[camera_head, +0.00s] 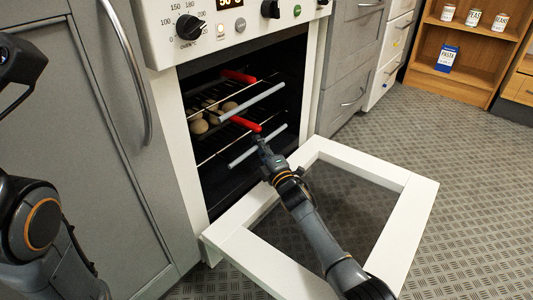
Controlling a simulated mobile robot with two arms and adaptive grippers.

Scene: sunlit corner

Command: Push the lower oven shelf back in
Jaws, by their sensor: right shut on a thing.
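The oven (309,80) stands open, with its white-framed door (262,262) folded down in front. Inside, the lower shelf shows a grey front bar (240,160), sticking out toward the opening. A second grey bar (265,94) belongs to the shelf above. A red piece (238,76) shows high in the oven and another red piece (243,122) lower down, just behind my right gripper (261,140). That gripper is shut on the lower bar, near its middle, hiding part of it. My left arm is at the left edge; its dark end (18,62) is cut off, so its fingers are unclear.
Several round brown pieces (198,126) lie on a rack inside the oven. A grey cabinet (75,120) is at left. Grey and white drawers (345,70) and a wooden shelf unit (460,55) with cans and a blue box (447,58) are at right. Floor at right is clear.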

